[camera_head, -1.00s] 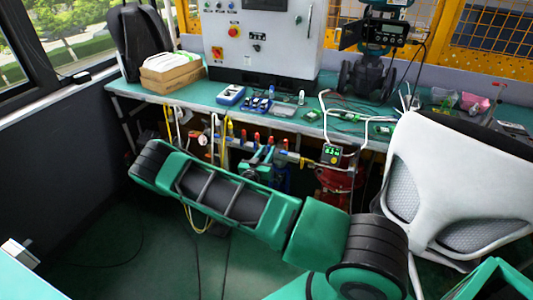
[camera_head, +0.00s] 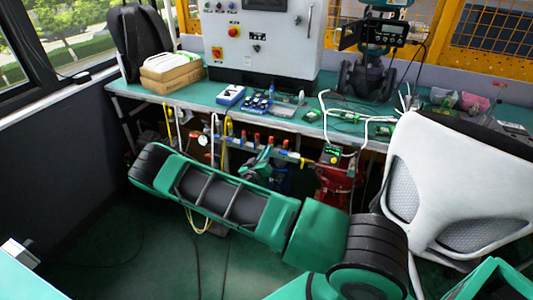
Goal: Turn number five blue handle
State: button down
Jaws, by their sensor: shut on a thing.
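A row of small valve handles (camera_head: 256,138) runs along a pipe manifold (camera_head: 294,157) under the front edge of the bench. Several red handles show along the row. My gripper (camera_head: 267,154) is at the middle of this row, just under the red handles, and is mostly seen from behind. Its jaws are shut on a small handle there. The gripper itself covers that handle, so its blue colour, number and angle cannot be made out. My arm hides the lower part of the manifold.
The green bench (camera_head: 210,93) carries a control cabinet (camera_head: 262,40), boxes (camera_head: 172,70) and a valve with a positioner (camera_head: 378,60). A white chair (camera_head: 460,185) stands close on the right. White and yellow hoses hang left of the gripper. The floor at left is open.

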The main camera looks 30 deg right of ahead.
jog(key=shift+w+a, duration=0.2)
jog(key=shift+a, duration=0.05)
jog(key=c, duration=1.9)
grip_release()
jog(key=shift+o, duration=0.2)
jog(key=shift+s+d+f, duration=0.1)
jog(key=shift+s+d, duration=0.05)
jog(key=shift+s, duration=0.1)
